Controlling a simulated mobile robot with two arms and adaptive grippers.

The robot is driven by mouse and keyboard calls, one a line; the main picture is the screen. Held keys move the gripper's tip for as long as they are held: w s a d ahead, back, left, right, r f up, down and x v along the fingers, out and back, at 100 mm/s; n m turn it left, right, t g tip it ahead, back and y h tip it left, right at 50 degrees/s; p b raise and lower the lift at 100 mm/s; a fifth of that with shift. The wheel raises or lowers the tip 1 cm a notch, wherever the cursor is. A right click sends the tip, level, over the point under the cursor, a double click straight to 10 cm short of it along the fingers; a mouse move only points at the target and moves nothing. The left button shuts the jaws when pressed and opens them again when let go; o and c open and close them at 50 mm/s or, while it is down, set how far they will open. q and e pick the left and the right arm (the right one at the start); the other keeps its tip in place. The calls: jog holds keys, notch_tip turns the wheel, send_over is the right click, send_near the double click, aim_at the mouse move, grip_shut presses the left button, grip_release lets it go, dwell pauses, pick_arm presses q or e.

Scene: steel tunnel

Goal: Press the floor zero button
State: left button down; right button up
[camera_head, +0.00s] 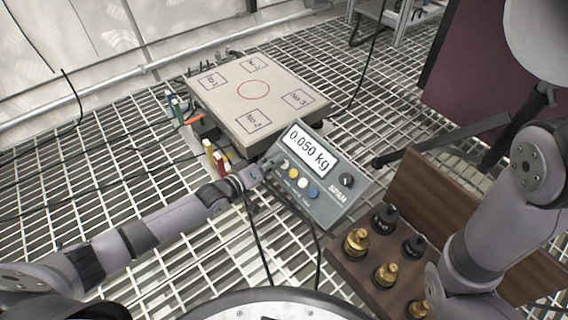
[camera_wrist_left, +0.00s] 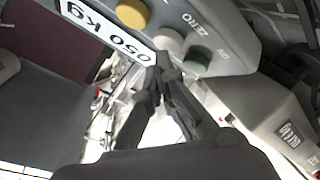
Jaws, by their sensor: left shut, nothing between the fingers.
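The grey scale indicator (camera_head: 325,205) lies tilted on the grating, and its display (camera_head: 308,148) reads 0.050 kg. In the left wrist view the white button (camera_wrist_left: 168,39) sits by the ZERO label (camera_wrist_left: 197,22), between the yellow button (camera_wrist_left: 132,12) and the green button (camera_wrist_left: 196,62) marked ON. My left gripper (camera_head: 270,163) is shut and empty at the indicator's left end. Its fingertips (camera_wrist_left: 160,78) appear close to the white button; I cannot tell whether they touch. My right gripper is not visible.
A platform (camera_head: 252,97) with numbered squares and a red circle stands behind the indicator. Brass and black weights (camera_head: 357,241) stand in a wooden box (camera_head: 415,215) at the right. Cables cross the grating, and a black tripod leg (camera_head: 440,142) stands at the right.

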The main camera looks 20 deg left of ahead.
pick_arm(q)
jog(key=shift+f, duration=0.1)
dwell(0.4)
jog(key=shift+w+d+f+b, duration=0.2)
jog(key=shift+f+b, duration=0.05)
jog(key=shift+b, duration=0.05)
jog(key=shift+r, duration=0.1)
jog(key=shift+s+a+r+p, duration=0.2)
jog(key=shift+r+p, duration=0.1)
jog(key=shift+p, duration=0.25)
jog(key=s+r+p, duration=0.1)
jog(key=p, duration=0.1)
jog(key=a+r+p, duration=0.1)
jog(key=r+p, duration=0.1)
jog(key=s+a+r+p, duration=0.1)
jog(key=r+p, duration=0.1)
jog(key=shift+s, duration=0.35)
